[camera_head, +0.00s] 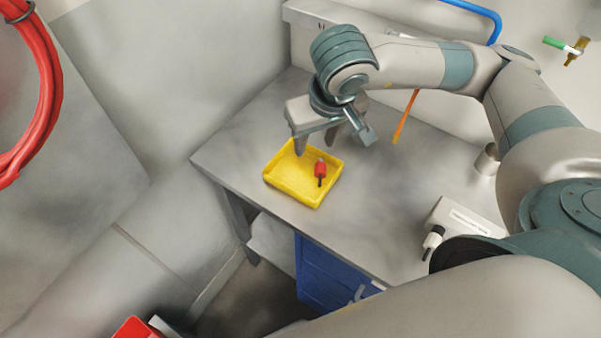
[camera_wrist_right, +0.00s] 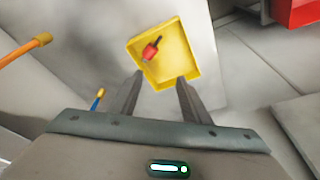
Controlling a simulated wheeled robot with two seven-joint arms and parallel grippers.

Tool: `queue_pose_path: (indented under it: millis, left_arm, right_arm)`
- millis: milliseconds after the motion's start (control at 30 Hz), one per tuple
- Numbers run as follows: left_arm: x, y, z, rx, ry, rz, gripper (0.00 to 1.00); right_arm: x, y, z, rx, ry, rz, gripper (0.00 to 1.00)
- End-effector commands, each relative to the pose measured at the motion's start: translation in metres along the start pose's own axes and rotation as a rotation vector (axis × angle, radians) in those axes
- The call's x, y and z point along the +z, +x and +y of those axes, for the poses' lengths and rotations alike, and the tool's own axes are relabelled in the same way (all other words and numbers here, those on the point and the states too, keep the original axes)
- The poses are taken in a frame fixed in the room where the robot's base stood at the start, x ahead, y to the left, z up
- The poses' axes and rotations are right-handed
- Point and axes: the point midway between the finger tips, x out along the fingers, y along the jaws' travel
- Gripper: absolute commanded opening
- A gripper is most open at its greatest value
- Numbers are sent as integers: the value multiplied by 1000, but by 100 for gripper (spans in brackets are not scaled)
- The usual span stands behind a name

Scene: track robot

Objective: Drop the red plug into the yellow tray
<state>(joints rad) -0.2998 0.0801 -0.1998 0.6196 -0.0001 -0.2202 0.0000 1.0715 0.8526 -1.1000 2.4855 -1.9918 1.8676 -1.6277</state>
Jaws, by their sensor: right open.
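The yellow tray (camera_head: 283,185) sits on the grey table near its left edge. The red plug (camera_head: 320,169) with a dark tip lies inside the tray, toward its right side. My right gripper (camera_head: 316,149) is above the far side of the tray, open and empty, with its fingers apart. In the right wrist view, the red plug (camera_wrist_right: 151,50) lies in the yellow tray (camera_wrist_right: 178,71), beyond the two open fingers (camera_wrist_right: 158,82). My left gripper is not in view.
A white device (camera_head: 464,219) and a metal cup (camera_head: 487,159) are on the right of the table (camera_head: 385,215). A blue drawer unit (camera_head: 325,272) is beneath. The table's middle is clear.

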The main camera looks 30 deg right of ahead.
Motion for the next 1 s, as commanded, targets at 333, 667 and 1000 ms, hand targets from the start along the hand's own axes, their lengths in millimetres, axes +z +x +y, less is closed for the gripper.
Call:
queue_pose_path:
  millis: [333,667,1000]
  left_arm:
    - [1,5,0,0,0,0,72]
    - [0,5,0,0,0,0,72]
    - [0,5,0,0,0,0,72]
  right_arm:
    - [0,-18,0,0,-1,0,43]
    - [0,-18,0,0,-1,0,43]
    - [0,-17,0,0,-1,0,43]
